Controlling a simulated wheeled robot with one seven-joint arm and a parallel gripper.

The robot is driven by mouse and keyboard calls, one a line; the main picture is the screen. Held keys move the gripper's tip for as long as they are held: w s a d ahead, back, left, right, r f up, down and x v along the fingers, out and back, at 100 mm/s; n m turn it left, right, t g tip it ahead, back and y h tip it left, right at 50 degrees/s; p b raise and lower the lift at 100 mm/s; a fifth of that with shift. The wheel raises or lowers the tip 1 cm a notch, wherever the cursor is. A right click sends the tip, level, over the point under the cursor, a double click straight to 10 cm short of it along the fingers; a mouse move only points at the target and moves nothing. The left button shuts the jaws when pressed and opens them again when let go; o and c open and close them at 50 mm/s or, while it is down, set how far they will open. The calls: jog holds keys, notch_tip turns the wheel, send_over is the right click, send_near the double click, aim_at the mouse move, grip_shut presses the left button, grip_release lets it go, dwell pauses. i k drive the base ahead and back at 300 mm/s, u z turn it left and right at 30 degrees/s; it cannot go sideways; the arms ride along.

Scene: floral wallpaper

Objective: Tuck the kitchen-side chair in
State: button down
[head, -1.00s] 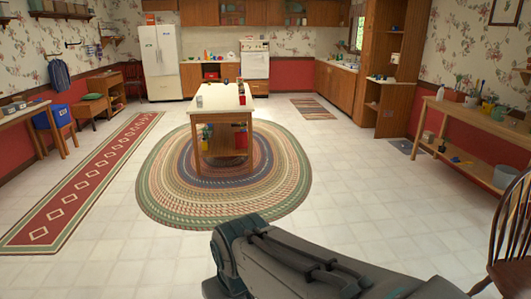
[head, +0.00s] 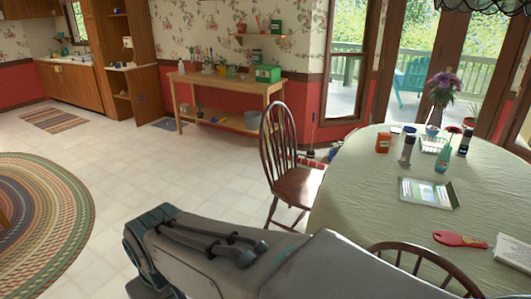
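A dark wooden spindle-back chair (head: 297,183) stands at the left side of a round table (head: 345,190) with a pale green cloth. Its seat front is close to the cloth's edge, and its back faces the kitchen. My arm reaches across the bottom of the head view. The fingers of my gripper are not visible, and the lower legs of the chairs are partly hidden.
A wooden side table (head: 228,85) with pots and a green box stands against the red wall. A braided oval rug (head: 45,215) lies at left. White tiled floor (head: 150,160) is open between rug and chair. Bottles and a flower vase (head: 440,100) stand on the round table.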

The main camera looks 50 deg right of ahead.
aim_at(298, 187)
jog(key=z, duration=1.4)
jog(key=i, duration=1.4)
jog(key=u, duration=0.4)
jog(key=i, duration=1.2)
jog(key=u, duration=0.05)
